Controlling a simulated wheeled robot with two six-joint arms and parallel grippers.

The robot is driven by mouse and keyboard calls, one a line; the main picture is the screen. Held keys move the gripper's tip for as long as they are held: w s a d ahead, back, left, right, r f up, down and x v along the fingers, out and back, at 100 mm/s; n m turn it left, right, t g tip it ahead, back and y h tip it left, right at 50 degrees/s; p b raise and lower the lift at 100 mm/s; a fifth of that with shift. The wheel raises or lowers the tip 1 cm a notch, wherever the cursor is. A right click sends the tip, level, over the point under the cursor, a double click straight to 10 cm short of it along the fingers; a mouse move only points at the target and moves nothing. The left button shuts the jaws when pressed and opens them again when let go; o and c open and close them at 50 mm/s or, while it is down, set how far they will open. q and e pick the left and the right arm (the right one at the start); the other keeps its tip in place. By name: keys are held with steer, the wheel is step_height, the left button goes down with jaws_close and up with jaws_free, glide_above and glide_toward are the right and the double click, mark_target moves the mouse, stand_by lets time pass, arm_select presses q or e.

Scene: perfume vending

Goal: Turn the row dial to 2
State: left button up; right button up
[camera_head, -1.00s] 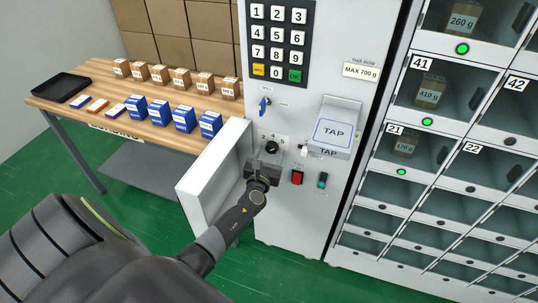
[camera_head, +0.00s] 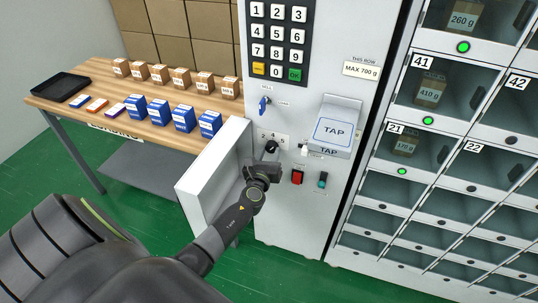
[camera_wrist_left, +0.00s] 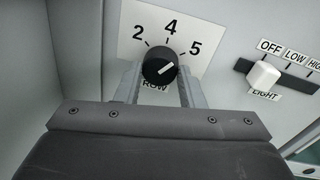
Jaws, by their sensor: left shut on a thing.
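The black row dial (camera_wrist_left: 160,67) is on the white label plate (camera_wrist_left: 198,28) marked 2, 4 and 5, with ROW printed below. Its white pointer mark slants up and right, toward the 5 side. My left gripper (camera_wrist_left: 160,80) has one finger on each side of the dial and is shut on it; where the fingertips touch is partly hidden. In the head view my left gripper (camera_head: 270,156) reaches the dial (camera_head: 271,146) from below. My right gripper is not in view.
An open white panel (camera_head: 215,170) stands just left of my left gripper. The white light switch (camera_wrist_left: 263,76) sits right of the dial. A red button (camera_head: 297,177), the TAP reader (camera_head: 333,132) and the keypad (camera_head: 278,40) are nearby on the machine front.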

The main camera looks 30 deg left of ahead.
arm_select(q)
steer(key=n, duration=0.4)
steer(key=shift+b, duration=0.3)
steer(key=n+h, duration=0.1)
steer(key=n, duration=0.3)
steer(key=shift+a+n+b, duration=0.1)
steer(key=shift+n+b, duration=0.25)
steer(key=shift+n, duration=0.05)
steer(key=n+b, duration=0.1)
steer(key=n, duration=0.3)
steer(key=shift+h, duration=0.4)
steer(key=shift+r+n+b, duration=0.1)
steer(key=shift+n+b, duration=0.4)
steer(key=shift+n, duration=0.9)
steer(key=shift+n+h, duration=0.3)
steer(key=o, duration=1)
steer(key=shift+s, duration=0.1)
